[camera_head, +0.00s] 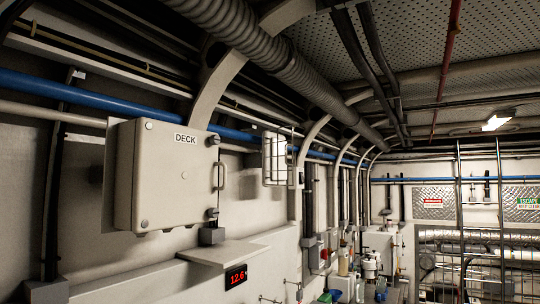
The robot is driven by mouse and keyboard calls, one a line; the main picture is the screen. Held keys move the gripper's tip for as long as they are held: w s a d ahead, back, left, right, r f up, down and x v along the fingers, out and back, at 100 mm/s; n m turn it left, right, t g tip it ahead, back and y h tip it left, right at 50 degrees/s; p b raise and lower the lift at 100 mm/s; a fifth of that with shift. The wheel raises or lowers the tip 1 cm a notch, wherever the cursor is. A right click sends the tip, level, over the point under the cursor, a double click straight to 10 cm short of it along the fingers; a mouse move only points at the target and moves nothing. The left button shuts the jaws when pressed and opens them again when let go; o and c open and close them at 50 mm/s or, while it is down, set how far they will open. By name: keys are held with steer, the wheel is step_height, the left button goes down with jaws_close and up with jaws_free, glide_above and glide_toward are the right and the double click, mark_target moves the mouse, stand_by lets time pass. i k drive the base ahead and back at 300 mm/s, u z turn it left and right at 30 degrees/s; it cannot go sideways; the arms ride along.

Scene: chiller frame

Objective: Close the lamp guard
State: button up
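A pale rectangular lamp with a wire guard (277,158) is on the left wall near the middle of the view, just beyond a grey box marked DECK. The view is too small and too oblique to tell whether the guard stands open or lies against the lamp. My gripper is not in view.
The DECK box (165,178) sticks out from the wall, with a handle (219,176) on its right side. Below it are a ledge (222,252) and a red 12.6 display (235,276). A ribbed duct (250,45) and a blue pipe (80,95) run along the wall. Vertical rails (459,220) stand at right.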

mark_target(286, 155)
steer(key=z, duration=0.05)
steer(key=k, duration=0.6)
steer(key=z, duration=0.65)
steer(key=i, duration=0.95)
steer(key=z, duration=0.55)
steer(key=i, duration=1.25)
steer(key=u, duration=1.05)
steer(key=i, duration=0.6)
steer(key=u, duration=0.4)
